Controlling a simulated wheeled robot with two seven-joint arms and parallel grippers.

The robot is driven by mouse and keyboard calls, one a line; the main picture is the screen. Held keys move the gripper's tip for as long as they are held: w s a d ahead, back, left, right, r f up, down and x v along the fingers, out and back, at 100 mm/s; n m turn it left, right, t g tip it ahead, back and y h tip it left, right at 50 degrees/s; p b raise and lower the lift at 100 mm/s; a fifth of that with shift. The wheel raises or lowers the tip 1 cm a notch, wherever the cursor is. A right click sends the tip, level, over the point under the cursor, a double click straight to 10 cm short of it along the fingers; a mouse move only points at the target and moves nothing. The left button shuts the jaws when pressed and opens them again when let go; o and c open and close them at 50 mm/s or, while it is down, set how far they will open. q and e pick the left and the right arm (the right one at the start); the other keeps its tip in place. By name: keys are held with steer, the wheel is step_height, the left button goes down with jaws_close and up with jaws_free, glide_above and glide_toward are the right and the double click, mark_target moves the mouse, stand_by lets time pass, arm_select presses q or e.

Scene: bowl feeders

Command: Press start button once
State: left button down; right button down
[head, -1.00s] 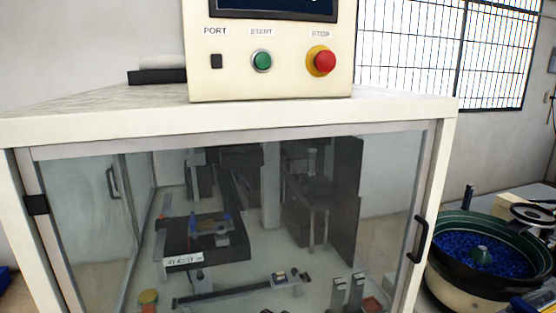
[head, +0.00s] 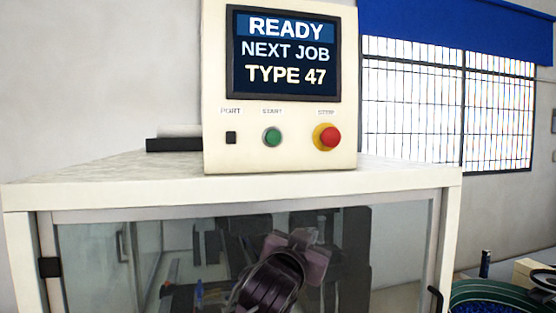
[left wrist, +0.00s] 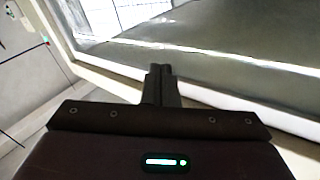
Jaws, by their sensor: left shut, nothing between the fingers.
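The green start button (head: 272,137) sits on the front of a cream control box (head: 290,160), under the label START. A screen (head: 284,52) above it reads READY, NEXT JOB, TYPE 47. My left gripper (head: 300,243) is in front of the cabinet's glass front, below the button and apart from it. In the left wrist view its fingers (left wrist: 160,72) are shut together and empty, in front of a pale frame edge. My right gripper is not in view.
A red stop button (head: 327,136) on a yellow base is right of the start button, and a black port (head: 231,138) is left of it. The cabinet's pale top edge (head: 240,187) juts out below the box. A bowl feeder (head: 500,297) stands at lower right.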

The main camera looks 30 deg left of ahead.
mark_target(274, 142)
arm_select(q)
steer(key=s+r+t, duration=0.2)
steer(key=s+r, duration=0.3)
steer(key=r, duration=0.4)
steer(key=s+d+r+t+y, duration=0.1)
steer(key=s+r+t, duration=0.2)
steer(key=r, duration=0.7)
steer(key=shift+s+d+n, duration=0.25)
steer(key=shift+s+n, duration=0.05)
steer(key=shift+s, duration=0.75)
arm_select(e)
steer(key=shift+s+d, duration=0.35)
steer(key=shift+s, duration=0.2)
